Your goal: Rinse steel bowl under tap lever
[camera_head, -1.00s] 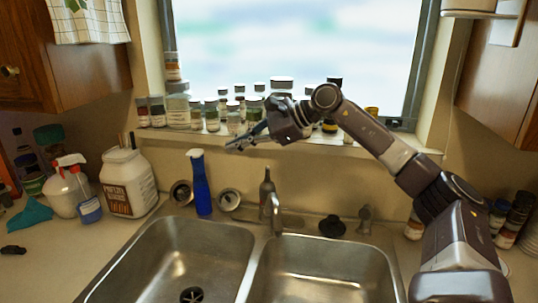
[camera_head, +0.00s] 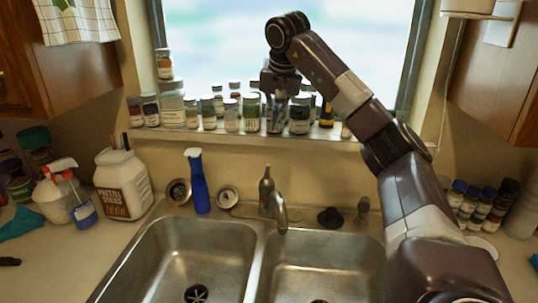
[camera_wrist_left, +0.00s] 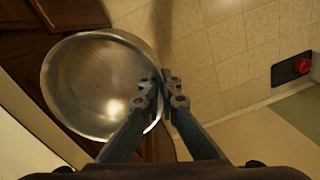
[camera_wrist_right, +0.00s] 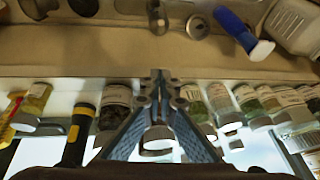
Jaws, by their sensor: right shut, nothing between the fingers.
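The steel bowl (camera_wrist_left: 92,85) shows in the left wrist view, its inside facing the camera. My left gripper (camera_wrist_left: 162,85) is closed on the bowl's right rim and holds it; neither shows in the head view. The tap (camera_head: 280,208) with its lever (camera_head: 266,186) stands behind the double sink, at the divider. My right gripper (camera_head: 276,122) points down in front of the jars on the window sill, above and behind the tap. Its fingertips meet with nothing between them in the right wrist view (camera_wrist_right: 158,82). I see no water running.
Both sink basins, left (camera_head: 190,255) and right (camera_head: 325,268), are empty. Several jars (camera_head: 231,115) crowd the sill near my right gripper.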

